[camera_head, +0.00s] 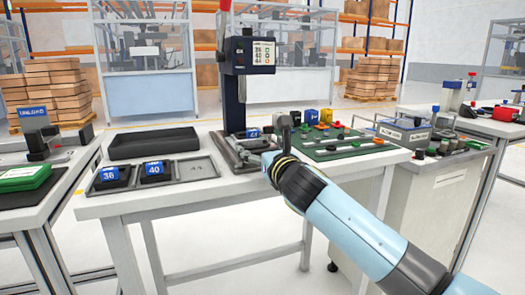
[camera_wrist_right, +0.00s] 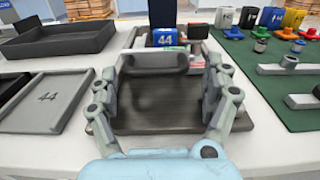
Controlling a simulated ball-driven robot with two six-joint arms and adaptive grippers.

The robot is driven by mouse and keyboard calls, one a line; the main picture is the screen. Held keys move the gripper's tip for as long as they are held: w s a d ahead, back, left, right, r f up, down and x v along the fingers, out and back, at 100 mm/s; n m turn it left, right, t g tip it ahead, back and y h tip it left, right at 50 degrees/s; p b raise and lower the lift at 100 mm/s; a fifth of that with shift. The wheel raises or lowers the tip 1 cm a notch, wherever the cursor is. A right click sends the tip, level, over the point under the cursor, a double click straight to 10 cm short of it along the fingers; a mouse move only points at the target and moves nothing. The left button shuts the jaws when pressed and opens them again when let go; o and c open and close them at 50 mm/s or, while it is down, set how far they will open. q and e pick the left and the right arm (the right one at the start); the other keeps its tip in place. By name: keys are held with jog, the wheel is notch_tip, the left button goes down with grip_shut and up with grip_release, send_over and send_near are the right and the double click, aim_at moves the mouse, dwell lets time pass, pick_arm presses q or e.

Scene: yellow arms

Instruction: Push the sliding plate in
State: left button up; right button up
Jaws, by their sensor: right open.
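A press (camera_head: 248,75) with a tall dark column and a red lever stands on the white table. A dark sliding plate (camera_wrist_right: 150,115) extends from its base towards me, with a part bearing a blue label "44" (camera_wrist_right: 166,38) farther back. My right gripper (camera_wrist_right: 168,68) is open in the right wrist view, its fingers spread on the two sides over the plate. I cannot tell if they touch it. In the head view the right gripper (camera_head: 273,140) is at the press's front, hiding part of its base. My left gripper is not in view.
Left of the press are a black tray (camera_head: 153,143) and shallow compartments with parts labelled 36 (camera_head: 110,176) and 40 (camera_head: 154,170). Right of it lies a green board (camera_head: 345,150) with pegs and coloured pieces. The table's front edge (camera_head: 130,202) is clear.

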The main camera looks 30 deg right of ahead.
jog(key=v, duration=1.2)
jog(key=shift+d, duration=0.1)
